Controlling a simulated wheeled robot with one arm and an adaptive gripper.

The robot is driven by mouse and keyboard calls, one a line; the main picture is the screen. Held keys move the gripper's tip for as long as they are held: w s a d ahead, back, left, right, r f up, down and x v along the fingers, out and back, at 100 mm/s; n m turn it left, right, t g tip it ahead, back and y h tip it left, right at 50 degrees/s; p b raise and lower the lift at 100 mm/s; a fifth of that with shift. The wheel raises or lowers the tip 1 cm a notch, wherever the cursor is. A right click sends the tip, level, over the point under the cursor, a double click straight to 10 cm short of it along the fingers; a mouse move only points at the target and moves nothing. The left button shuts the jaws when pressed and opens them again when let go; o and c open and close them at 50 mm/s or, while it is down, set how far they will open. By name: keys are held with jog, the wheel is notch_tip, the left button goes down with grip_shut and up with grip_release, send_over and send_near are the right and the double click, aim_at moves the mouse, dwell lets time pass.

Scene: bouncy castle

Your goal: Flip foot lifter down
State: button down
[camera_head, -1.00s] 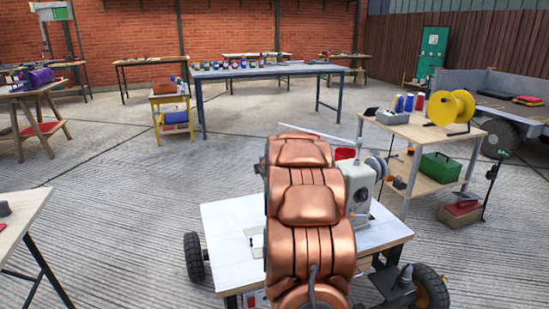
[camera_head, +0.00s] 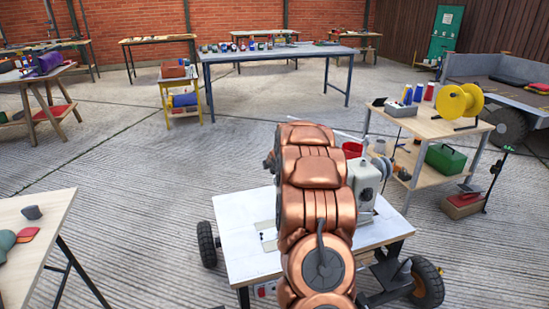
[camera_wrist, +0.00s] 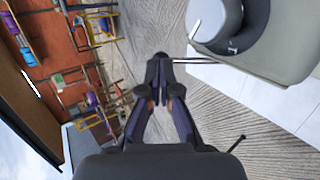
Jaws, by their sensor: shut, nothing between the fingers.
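The sewing machine (camera_head: 364,178) is a pale grey-beige body on a white-topped wheeled table (camera_head: 240,246). My copper arm hides much of it in the head view. In the wrist view the machine's body (camera_wrist: 286,45) fills the upper right, with a round grey dial (camera_wrist: 214,18) bearing a white mark. A thin metal rod (camera_wrist: 190,61) runs between the machine and my fingertips. I cannot tell whether they touch. My gripper (camera_wrist: 160,68) is shut and empty beside the machine. The foot lifter cannot be made out in either view.
A shelf cart (camera_head: 428,128) with a yellow spool (camera_head: 459,103) and green toolbox (camera_head: 446,158) stands close at right. A wooden table (camera_head: 36,227) is at front left. Open concrete floor lies between these and the blue-legged table (camera_head: 275,54).

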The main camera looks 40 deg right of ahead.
jog(key=shift+w+d+r+g+y+p, duration=0.2)
jog(key=shift+w+r+g+y+p, duration=0.25)
jog(key=shift+p, duration=3.7)
jog(key=p, duration=0.3)
jog(key=shift+w+d+f+g+p, duration=0.1)
jog(key=shift+f+g+p, duration=0.15)
jog(key=shift+g+p, duration=0.1)
jog(key=shift+f+p, duration=0.15)
jog(key=shift+p, duration=0.2)
jog(key=shift+w+d+f+p, duration=0.15)
jog(key=shift+f+p, duration=0.1)
jog(key=shift+p, duration=0.45)
jog(key=shift+w+d+f+p, duration=0.2)
jog(key=shift+w+f+p, duration=0.4)
jog(key=shift+p, duration=0.75)
jog(key=shift+r+b, duration=0.25)
jog(key=shift+b, duration=0.05)
